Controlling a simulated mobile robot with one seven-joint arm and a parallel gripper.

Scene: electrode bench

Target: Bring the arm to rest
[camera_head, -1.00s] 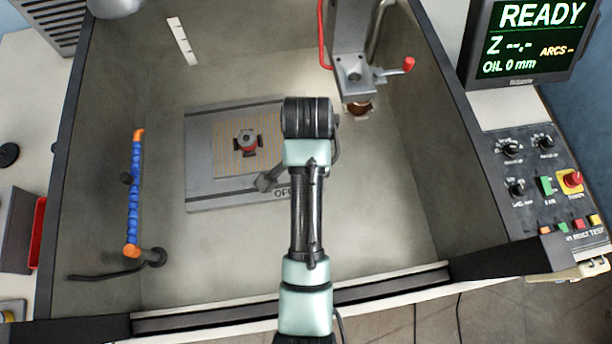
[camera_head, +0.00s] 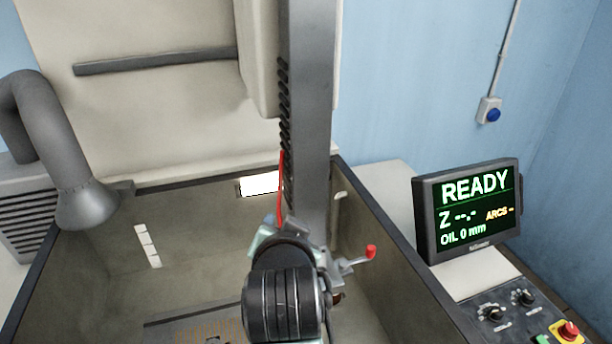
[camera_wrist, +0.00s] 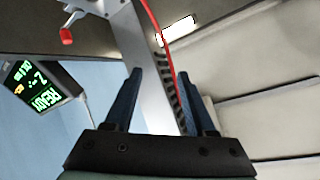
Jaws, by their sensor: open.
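My arm rises from the bottom of the head view, in front of the machine's grey column (camera_head: 308,110). In that view the jaws are hidden behind my arm's dark joint. In the wrist view my gripper (camera_wrist: 158,75) shows two blue fingers spread apart with nothing between them. Behind the fingers, the grey column (camera_wrist: 140,60) and a red cable run upward. A lever with a red knob (camera_head: 370,251) stands just right of my arm; it also shows at the upper left of the wrist view (camera_wrist: 67,36).
The open tank (camera_head: 85,280) has dark-rimmed walls around my arm, with a plate (camera_head: 165,331) at its bottom. A monitor (camera_head: 467,212) reading READY and a control panel (camera_head: 520,318) stand at the right. A grey duct (camera_head: 60,150) hangs at the left.

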